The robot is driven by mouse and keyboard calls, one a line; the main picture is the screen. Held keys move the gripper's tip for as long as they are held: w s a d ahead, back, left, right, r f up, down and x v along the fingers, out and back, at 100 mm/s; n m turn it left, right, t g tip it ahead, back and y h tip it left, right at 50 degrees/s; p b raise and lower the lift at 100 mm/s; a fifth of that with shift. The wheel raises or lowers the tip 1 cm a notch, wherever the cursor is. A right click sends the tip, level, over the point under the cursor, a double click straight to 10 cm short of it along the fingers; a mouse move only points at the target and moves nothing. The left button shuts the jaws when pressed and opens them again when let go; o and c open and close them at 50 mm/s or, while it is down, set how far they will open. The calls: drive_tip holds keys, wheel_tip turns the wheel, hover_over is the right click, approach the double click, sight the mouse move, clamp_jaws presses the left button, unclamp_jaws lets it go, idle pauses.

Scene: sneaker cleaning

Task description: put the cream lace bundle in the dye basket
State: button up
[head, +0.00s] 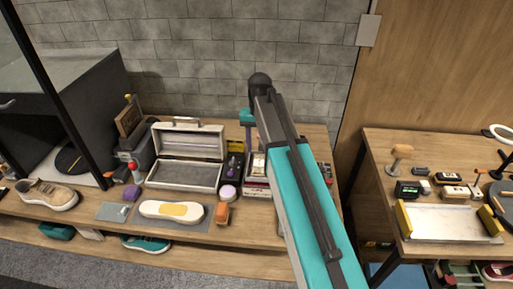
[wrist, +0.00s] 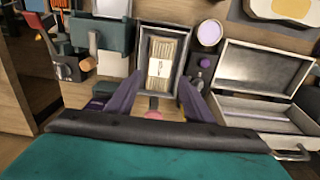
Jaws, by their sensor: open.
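The cream lace bundle (wrist: 160,66) lies in a narrow grey open box (wrist: 145,48) in the wrist view, with a pale paper band around it. My gripper (wrist: 161,80) is open and empty, its two purple fingers apart on either side of the box's near part. The bundle lies between and slightly beyond the fingertips. I cannot tell the height of the fingertips above it. In the head view my arm covers most of this spot. I cannot pick out the dye basket with certainty in either view.
An open white case (head: 185,172) stands beside the box, with a lavender-lidded round tin (head: 227,192) between. A beige sneaker (head: 47,194) sits at the left. A second table (head: 385,145) stands right, across a gap.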

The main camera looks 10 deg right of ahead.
drive_tip(key=shift+r+p, duration=0.95)
drive_tip(key=shift+r, duration=1.1)
drive_tip(key=shift+s, duration=0.15)
